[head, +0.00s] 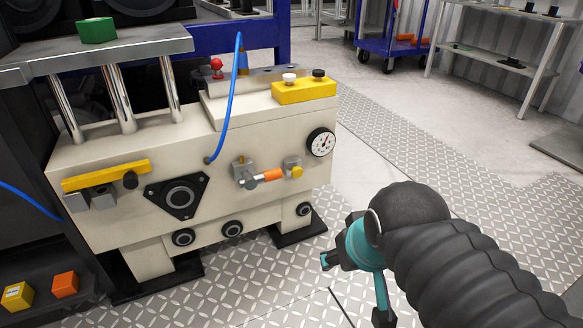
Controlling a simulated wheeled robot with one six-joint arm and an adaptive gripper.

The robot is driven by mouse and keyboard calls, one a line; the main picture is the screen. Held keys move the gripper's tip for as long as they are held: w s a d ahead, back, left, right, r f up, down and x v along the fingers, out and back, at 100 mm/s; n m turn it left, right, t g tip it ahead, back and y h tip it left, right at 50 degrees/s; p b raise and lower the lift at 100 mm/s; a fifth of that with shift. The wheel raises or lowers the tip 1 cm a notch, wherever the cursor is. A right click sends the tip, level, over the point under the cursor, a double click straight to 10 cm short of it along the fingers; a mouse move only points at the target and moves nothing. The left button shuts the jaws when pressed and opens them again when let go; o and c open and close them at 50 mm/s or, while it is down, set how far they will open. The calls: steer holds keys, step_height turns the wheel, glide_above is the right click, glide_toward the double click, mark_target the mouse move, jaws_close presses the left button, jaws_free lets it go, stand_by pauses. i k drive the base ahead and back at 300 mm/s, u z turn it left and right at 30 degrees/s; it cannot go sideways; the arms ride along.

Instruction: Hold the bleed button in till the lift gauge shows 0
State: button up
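The round white-faced gauge (321,142) sits at the right end of the cream drive unit (150,150). Its needle is visible, but the reading is too small to make out. A yellow block (304,92) on top carries a white button (290,77) and a black button (318,73). A yellow-capped part (296,172) sits on the front below the gauge, by an orange sleeve (272,175). No label shows which is the bleed button. My gripper (326,262) is low and right of the unit, apart from it; its finger opening is unclear.
A yellow bar (105,175) and black knob (130,180) are at front left. A blue cart (395,45) and shelves (500,60) stand behind.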

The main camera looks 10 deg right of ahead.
mark_target(296, 172)
steer(key=z, duration=2.75)
steer(key=k, duration=1.1)
steer(key=u, duration=1.45)
steer(key=i, duration=0.5)
steer(key=u, duration=0.05)
